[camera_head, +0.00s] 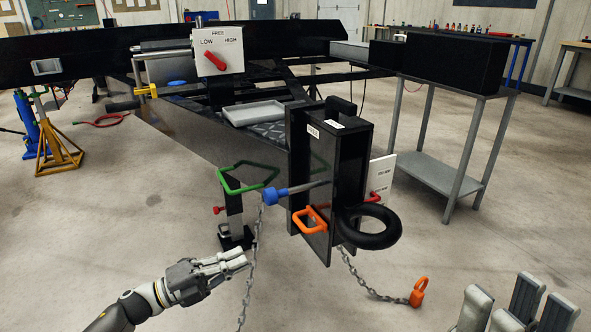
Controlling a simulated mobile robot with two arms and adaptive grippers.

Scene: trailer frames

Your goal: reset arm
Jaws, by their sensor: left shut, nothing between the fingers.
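My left gripper (240,259) reaches in from the lower left, dark grey with light fingertips. Its fingers are together and hold nothing. It is in front of the black trailer frame (180,125), just left of a hanging chain (250,280), and looks apart from it. My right gripper (520,296) shows only as light grey fingers at the bottom right edge. They stand up and spread apart, with no object seen between them. The rest of that gripper is cut off by the frame.
A grey table (430,175) is behind right. The floor at lower middle is mostly clear.

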